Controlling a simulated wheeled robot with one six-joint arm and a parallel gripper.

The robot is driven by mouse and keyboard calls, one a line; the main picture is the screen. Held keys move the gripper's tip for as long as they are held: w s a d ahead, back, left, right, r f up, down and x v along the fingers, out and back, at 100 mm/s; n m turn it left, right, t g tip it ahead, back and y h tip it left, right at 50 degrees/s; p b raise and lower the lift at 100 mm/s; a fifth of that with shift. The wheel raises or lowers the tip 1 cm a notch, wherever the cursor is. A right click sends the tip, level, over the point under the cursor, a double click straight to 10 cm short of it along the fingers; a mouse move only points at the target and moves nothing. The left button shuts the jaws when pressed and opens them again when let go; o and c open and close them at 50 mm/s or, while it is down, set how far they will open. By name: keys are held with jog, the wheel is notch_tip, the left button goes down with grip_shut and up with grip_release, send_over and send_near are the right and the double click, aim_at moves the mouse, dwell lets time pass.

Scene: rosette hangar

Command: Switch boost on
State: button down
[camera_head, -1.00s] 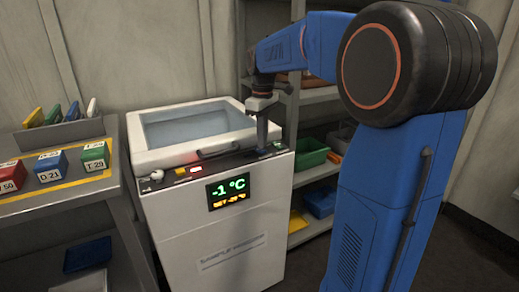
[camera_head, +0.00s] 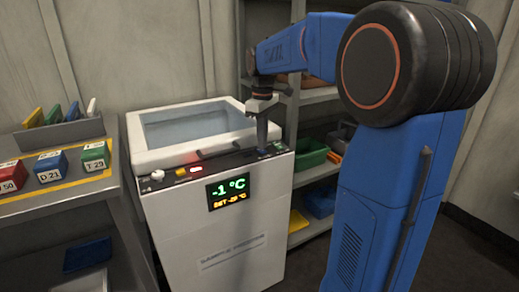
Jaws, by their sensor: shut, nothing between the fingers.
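The white sample freezer (camera_head: 235,240) stands in the middle, its lid with a pale window (camera_head: 190,128) shut. Its front display (camera_head: 229,191) reads -1 °C, with a smaller amber set line below that looks like -20 °C. The dark control strip on its top front edge carries a white knob (camera_head: 157,175), a small yellow part (camera_head: 181,172) and a lit red lamp (camera_head: 196,169) at the left. My gripper (camera_head: 262,146) points down at the strip's right end, shut and empty. Its tips are at or just above the strip; I cannot tell if they touch. The boost switch is not clearly visible; the gripper may hide it.
A grey table (camera_head: 50,205) at the left bears red, blue (camera_head: 50,167) and green (camera_head: 95,155) labelled blocks and a rack of coloured plates. Shelves behind at the right hold a green bin (camera_head: 311,152) and a blue bin (camera_head: 320,202). Floor shows at the lower right.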

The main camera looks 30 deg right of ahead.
jog(key=shift+f, duration=0.45)
dwell(0.3)
jog(key=shift+r, duration=0.1)
notch_tip(320, 180, up, 7)
dwell(0.9)
dwell(0.4)
jog(key=s+a+f+m+t, duration=0.1)
jog(key=s+f, duration=0.4)
jog(key=s, duration=0.5)
jog(key=s+a+f+m+t, duration=0.2)
jog(key=s+a+f, duration=0.3)
jog(key=s, duration=0.5)
jog(key=s+a+f+m+t, duration=0.1)
jog(key=s+a+f+m, duration=0.1)
jog(key=s+f, duration=0.4)
jog(key=s+m, duration=0.1)
jog(key=s, duration=0.3)
jog(key=shift+a+t, duration=0.4)
